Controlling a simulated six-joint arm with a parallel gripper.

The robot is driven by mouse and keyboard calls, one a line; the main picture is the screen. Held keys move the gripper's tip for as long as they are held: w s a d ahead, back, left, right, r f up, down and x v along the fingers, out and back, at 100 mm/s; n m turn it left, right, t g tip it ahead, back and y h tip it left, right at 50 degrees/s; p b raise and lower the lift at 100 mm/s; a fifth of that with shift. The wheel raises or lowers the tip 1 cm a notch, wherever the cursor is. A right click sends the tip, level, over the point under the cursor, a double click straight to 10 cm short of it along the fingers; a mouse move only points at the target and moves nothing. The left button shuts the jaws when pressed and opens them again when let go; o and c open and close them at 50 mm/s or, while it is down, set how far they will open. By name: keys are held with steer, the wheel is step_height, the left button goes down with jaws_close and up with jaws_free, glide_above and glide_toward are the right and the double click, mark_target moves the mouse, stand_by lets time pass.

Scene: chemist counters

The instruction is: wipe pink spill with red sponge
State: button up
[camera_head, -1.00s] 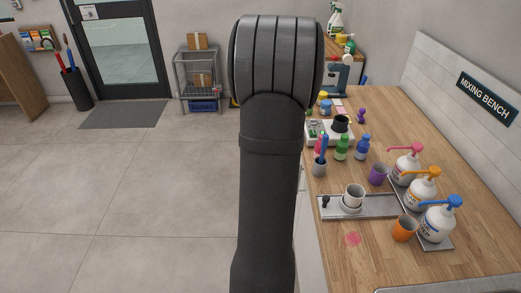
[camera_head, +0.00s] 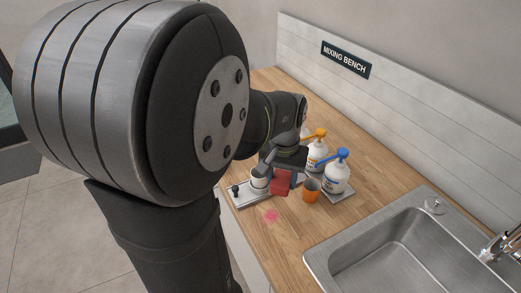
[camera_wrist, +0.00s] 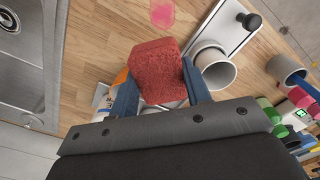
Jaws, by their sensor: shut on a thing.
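The pink spill (camera_head: 271,215) is a small flat patch on the wooden counter, near its front edge. It also shows at the top of the wrist view (camera_wrist: 162,14). My gripper (camera_head: 280,172) is shut on the red sponge (camera_head: 281,183), which hangs between its blue fingers. In the wrist view the sponge (camera_wrist: 156,70) fills the space between the fingers. The sponge is above the counter beside the orange cup, up and to the right of the spill and apart from it.
An orange cup (camera_head: 311,189) stands just right of the sponge. Pump bottles (camera_head: 336,172) stand behind it on a tray. A metal tray (camera_head: 246,198) with a white cup (camera_wrist: 213,68) lies left of the sponge. The sink (camera_head: 385,250) is at right. Counter around the spill is clear.

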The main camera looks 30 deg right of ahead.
mark_target(283, 210)
steer(key=shift+s+f, duration=0.4)
steer(key=shift+s, duration=0.35)
steer(key=shift+f, duration=4)
steer(key=shift+a+r, duration=0.25)
steer(key=shift+a, duration=0.65)
steer(key=shift+c, duration=0.4)
steer(key=shift+a+f, duration=0.25)
steer(key=shift+a, duration=2.65)
steer(key=shift+d, duration=0.9)
steer(key=shift+d+r, duration=0.2)
steer(key=shift+d, duration=0.95)
steer(key=shift+d+f, duration=0.15)
steer(key=shift+d, duration=0.2)
steer(key=shift+d+r, duration=0.2)
steer(key=shift+d, duration=1.35)
steer(key=shift+a+r, duration=0.1)
steer(key=shift+r, duration=3.75)
